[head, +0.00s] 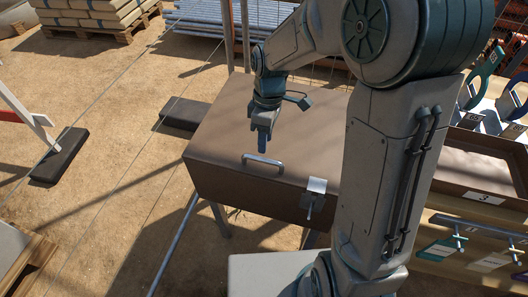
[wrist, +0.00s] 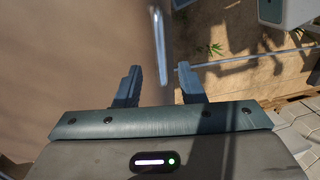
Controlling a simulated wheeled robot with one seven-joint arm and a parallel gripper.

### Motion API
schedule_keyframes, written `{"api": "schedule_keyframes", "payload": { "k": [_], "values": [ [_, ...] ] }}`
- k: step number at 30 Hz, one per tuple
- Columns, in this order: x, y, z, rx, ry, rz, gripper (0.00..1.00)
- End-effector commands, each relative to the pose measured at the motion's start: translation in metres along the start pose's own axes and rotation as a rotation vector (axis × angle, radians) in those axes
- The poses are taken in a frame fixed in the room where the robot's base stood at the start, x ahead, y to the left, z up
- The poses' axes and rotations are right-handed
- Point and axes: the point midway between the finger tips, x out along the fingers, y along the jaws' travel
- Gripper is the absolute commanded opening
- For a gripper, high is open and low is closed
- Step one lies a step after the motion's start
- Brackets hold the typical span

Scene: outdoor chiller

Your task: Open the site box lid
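The brown site box (head: 225,172) stands on legs in the middle of the head view, and its lid (head: 222,128) is shut. A silver bar handle (head: 263,162) sits near the lid's front edge. A metal latch (head: 315,190) sits on the front, right of the handle. My gripper (head: 264,143) points down just above and behind the handle. In the wrist view my gripper (wrist: 160,72) is open and empty. The handle (wrist: 157,40) appears ahead, in line with the gap between the fingers. I cannot tell whether the fingertips reach around it.
My arm hides the box's right side. A brown tray (head: 485,168) and a board with hanging tags (head: 480,245) stand at the right. Stacked sacks on a pallet (head: 95,15) are at the back left. Sandy ground left of the box is mostly free.

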Motion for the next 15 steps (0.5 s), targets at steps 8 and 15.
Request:
{"api": "schedule_keyframes", "payload": {
  "k": [8, 15],
  "values": [
    [0.045, -0.001, -0.001, -0.002, -0.002, -0.002, 0.36],
    [0.055, -0.001, -0.001, -0.003, -0.001, 0.0, 0.36]
  ]
}}
